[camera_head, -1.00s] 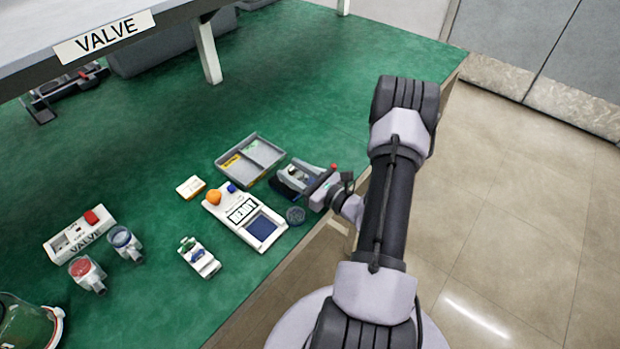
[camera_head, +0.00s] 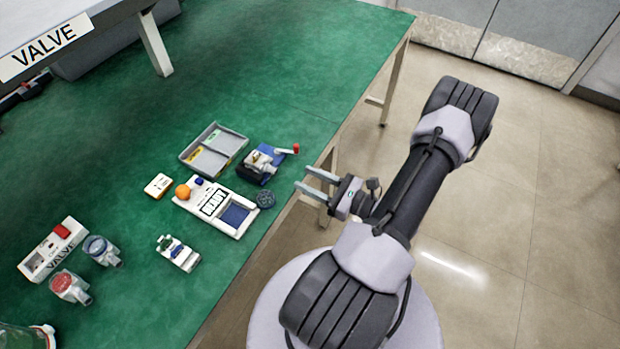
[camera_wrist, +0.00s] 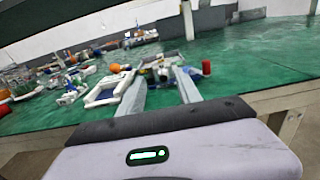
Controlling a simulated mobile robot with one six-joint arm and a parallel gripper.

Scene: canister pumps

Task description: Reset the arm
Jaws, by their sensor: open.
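My gripper (camera_head: 315,182) is open and empty in the head view. It hangs off the right edge of the green table, over the floor side, with its fingers pointing left toward the table. In the wrist view the two spread fingers of my gripper (camera_wrist: 160,88) point at the table, with nothing held between them. My arm bends up and to the right, clear of the table.
Valves stand further left. The floor to the right is clear.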

